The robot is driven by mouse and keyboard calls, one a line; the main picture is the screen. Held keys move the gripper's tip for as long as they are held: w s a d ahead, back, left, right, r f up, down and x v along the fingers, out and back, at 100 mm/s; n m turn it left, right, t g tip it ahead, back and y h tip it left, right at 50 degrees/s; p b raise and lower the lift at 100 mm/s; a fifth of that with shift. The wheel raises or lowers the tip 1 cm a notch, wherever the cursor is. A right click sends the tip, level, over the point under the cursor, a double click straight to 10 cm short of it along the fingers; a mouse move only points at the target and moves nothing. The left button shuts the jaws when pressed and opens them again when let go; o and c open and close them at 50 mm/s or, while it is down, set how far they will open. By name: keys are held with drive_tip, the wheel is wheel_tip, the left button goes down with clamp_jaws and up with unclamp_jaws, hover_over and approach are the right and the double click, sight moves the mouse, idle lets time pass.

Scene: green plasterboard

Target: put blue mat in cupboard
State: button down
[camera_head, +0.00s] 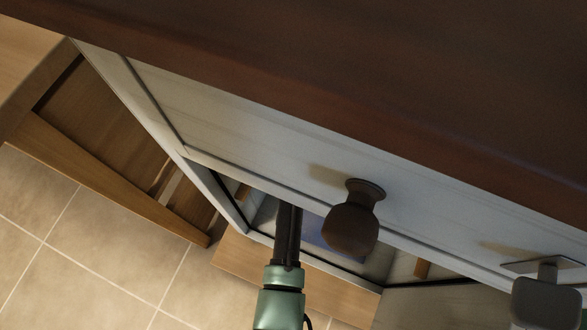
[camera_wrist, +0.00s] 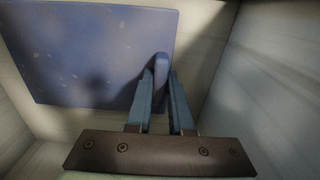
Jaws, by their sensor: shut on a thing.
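The blue mat (camera_wrist: 95,50) is a flat, speckled sheet filling the upper left of the wrist view. A small part of it shows in the head view (camera_head: 318,232), partly hidden behind a dark knob. My gripper (camera_wrist: 161,78) is shut on the mat's right edge, with blue-grey fingers on either side. In the head view, my arm reaches through the opening below the drawer front of the white cupboard (camera_head: 235,135). Pale inner walls surround the mat in the wrist view. Whether the mat rests on the cupboard floor cannot be told.
A dark countertop (camera_head: 400,75) overhangs the drawer front. A round dark knob (camera_head: 351,230) and a squarer one (camera_head: 547,300) stick out near my arm. A wooden unit (camera_head: 110,140) stands at the left. The tiled floor (camera_head: 80,250) is clear at lower left.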

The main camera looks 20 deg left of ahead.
drive_tip(key=shift+f, duration=0.1)
drive_tip(key=c, duration=0.7)
unclamp_jaws()
drive_tip(key=shift+c, duration=0.2)
wheel_tip(320, 180, up, 13)
drive_tip(key=p, duration=0.6)
drive_tip(key=shift+p, duration=0.3)
